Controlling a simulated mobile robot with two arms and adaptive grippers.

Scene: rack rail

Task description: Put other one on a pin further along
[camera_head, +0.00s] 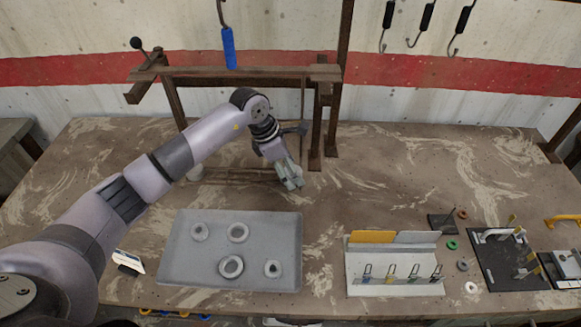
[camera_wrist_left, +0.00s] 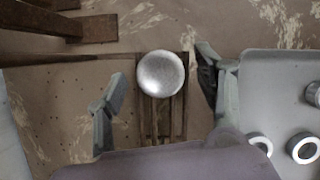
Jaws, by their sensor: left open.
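My left gripper (camera_head: 291,180) is open and empty, low near the right foot of the wooden rack (camera_head: 240,72). In the left wrist view its two fingers (camera_wrist_left: 160,98) stand apart, one on each side of a pale round-topped piece (camera_wrist_left: 160,73) at the end of some wooden slats. A grey tray (camera_head: 185,270) holds several pale rings, such as this ring (camera_head: 231,266). No pin shows clearly. My right gripper is out of view.
A blue-handled tool (camera_head: 228,48) hangs at the rack's top bar. A pale holder (camera_head: 395,290) with several small clips stands front right, beside small loose rings (camera_head: 452,245) and a dark fixture plate (camera_head: 495,270). The table's back right is clear.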

